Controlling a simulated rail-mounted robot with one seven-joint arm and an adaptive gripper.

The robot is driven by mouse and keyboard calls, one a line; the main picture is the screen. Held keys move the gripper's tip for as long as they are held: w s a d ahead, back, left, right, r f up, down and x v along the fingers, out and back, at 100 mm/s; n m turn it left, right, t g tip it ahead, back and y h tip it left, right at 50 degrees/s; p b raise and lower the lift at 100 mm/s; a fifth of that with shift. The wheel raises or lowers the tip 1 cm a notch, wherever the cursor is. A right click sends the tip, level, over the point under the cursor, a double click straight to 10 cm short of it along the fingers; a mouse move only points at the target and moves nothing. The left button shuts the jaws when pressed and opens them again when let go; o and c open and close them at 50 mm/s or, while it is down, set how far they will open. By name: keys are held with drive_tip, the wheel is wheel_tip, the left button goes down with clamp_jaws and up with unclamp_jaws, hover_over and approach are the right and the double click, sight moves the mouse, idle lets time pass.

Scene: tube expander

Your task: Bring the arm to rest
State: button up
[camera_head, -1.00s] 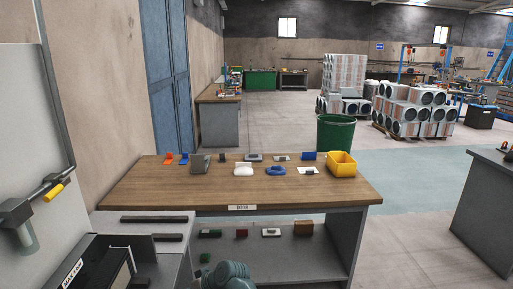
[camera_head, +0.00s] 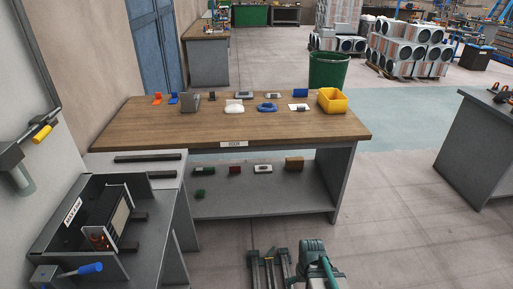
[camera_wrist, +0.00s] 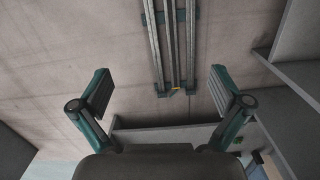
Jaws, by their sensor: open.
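My gripper (camera_wrist: 162,92) is open and empty in the wrist view, its two fingers spread wide on the left and right. Beyond the fingers are the concrete floor and a set of metal rails (camera_wrist: 166,45). Nothing touches the fingers. In the head view, a grey-green part of my arm shows at the bottom edge, right of the rails (camera_head: 270,272) and in front of the workbench. My fingers cannot be made out in the head view.
The wooden workbench (camera_head: 215,128) carries small parts and a yellow bin (camera_head: 332,101). Its lower shelf (camera_head: 260,198) holds several small blocks. A grey machine (camera_head: 105,235) with a blue handle stands at left, a grey table (camera_head: 480,150) at right. Open floor lies between.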

drive_tip(key=s+f+g, duration=0.3)
drive_tip(key=s+f, duration=0.4)
drive_tip(key=s, duration=0.6)
drive_tip(key=s+f+g, duration=0.3)
drive_tip(key=s+f, duration=0.5)
drive_tip(key=s, duration=0.5)
drive_tip(key=shift+s, duration=0.25)
